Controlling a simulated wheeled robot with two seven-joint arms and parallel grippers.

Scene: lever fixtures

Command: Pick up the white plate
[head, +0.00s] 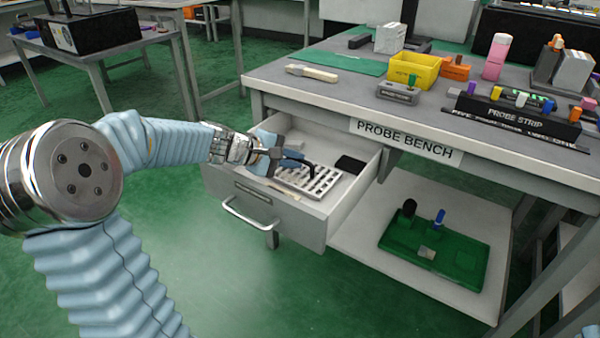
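A white plate with rows of slots (322,181) lies in the open drawer (313,224) under the bench labelled PROBE BENCH. My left arm reaches in from the left. My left gripper (300,163) is over the drawer, at the plate's upper left part, and covers some of it. Its dark fingers are small and overlap the plate in the picture, so I cannot tell whether they touch it or how far apart they are. My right gripper is not in view.
A black block (350,165) lies in the drawer right of the plate. The bench top (300,92) holds a yellow bin (415,71), a probe strip (517,117) and several small items. A green board (435,250) sits on the lower shelf. The drawer walls surround the plate.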

